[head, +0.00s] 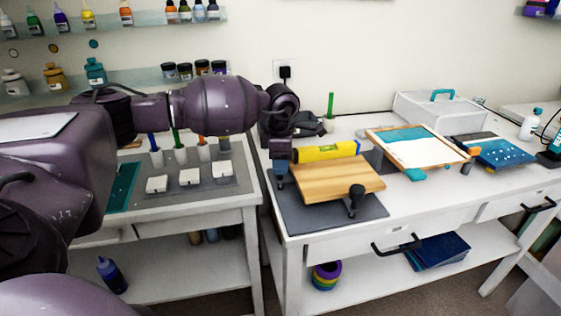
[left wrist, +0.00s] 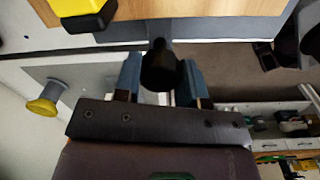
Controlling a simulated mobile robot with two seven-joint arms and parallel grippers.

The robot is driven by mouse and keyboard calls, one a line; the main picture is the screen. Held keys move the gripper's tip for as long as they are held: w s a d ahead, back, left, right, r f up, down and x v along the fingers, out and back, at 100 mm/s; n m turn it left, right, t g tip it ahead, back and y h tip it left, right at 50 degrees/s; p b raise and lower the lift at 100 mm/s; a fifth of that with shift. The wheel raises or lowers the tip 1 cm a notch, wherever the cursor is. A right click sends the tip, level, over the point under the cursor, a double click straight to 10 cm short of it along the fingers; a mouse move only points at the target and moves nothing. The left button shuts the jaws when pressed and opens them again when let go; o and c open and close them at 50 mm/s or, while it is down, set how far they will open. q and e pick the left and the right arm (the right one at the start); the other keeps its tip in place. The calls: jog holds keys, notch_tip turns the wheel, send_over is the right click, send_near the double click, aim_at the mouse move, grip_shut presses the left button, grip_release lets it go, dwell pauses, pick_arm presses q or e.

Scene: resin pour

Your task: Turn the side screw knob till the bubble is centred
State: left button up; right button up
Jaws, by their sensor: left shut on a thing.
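The wooden board (head: 335,186) stands on a dark grey mat (head: 300,222). A yellow spirit level (head: 345,151) lies along its back edge; its end shows in the left wrist view (left wrist: 85,12). The level's vial is too small to read the bubble. A black screw knob (head: 356,196) stands at the board's front corner. My left gripper (head: 280,170) is at the board's left side. In the left wrist view, the black side screw knob (left wrist: 160,66) sits between the blue fingers of my left gripper (left wrist: 160,82), which is shut on it. My right gripper is in neither view.
A framed panel (head: 375,150) and a blue panel (head: 505,151) lie to the right, with a clear box (head: 440,110) behind. A left table holds white blocks (head: 190,177) and cups with coloured sticks. A green stick (head: 330,105) stands behind the level.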

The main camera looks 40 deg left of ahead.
pick_arm(q)
jog(key=shift+s+f, duration=0.1)
jog(key=shift+f, duration=0.2)
jog(key=o, duration=0.9)
jog(key=shift+r, duration=0.1)
jog(key=shift+r, duration=0.15)
notch_tip(320, 180, up, 11)
jog(key=shift+d+f, duration=0.1)
jog(key=shift+f, duration=0.1)
